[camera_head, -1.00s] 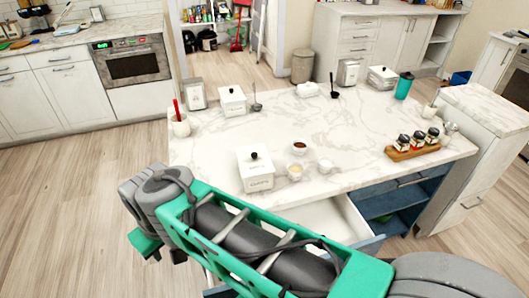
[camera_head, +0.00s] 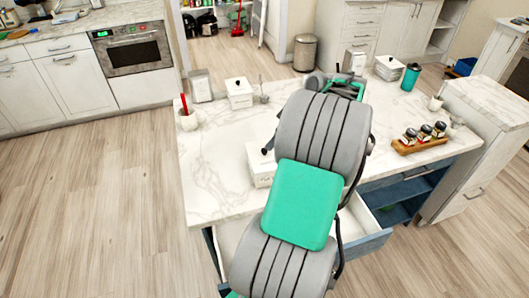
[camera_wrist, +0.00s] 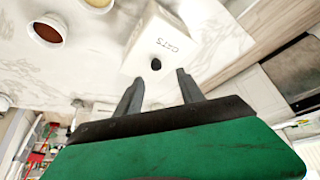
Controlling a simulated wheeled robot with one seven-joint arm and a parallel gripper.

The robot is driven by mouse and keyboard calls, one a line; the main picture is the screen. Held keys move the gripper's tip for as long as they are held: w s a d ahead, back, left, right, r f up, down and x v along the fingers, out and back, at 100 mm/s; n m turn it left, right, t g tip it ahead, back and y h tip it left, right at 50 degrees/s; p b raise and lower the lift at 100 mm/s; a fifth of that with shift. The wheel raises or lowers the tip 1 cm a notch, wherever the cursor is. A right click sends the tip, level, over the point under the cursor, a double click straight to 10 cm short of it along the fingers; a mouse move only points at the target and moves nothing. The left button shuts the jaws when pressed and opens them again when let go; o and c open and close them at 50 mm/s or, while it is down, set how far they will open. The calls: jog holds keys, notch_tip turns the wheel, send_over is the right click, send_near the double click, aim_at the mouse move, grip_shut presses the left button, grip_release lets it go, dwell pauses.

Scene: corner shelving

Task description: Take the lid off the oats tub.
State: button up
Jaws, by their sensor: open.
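The oats tub (camera_wrist: 160,35) is a white box, its label upside down in the wrist view. Its lid has a black knob (camera_wrist: 156,64). My gripper (camera_wrist: 158,77) is open and empty, its two fingers apart on either side of the knob in the picture. I cannot tell how close they are to it in depth. In the head view the tub (camera_head: 259,166) stands on the counter's near side, partly hidden by my arm, and my gripper is hidden there.
The marble counter (camera_head: 206,165) also bears a second white tub (camera_head: 240,95), a red-handled cup (camera_head: 187,120) and a wooden rack of jars (camera_head: 420,143). Bowls, one brown-filled (camera_wrist: 46,31), sit beside the oats tub. An open drawer (camera_head: 367,231) juts out below the counter.

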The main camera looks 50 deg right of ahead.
aim_at(264, 152)
jog(key=shift+d+f, duration=0.2)
jog(key=shift+f, duration=0.2)
jog(key=p+x, duration=0.1)
jog(key=x, duration=0.6)
jog(key=shift+w+d+r, duration=0.1)
jog(key=shift+w, duration=0.1)
grip_shut()
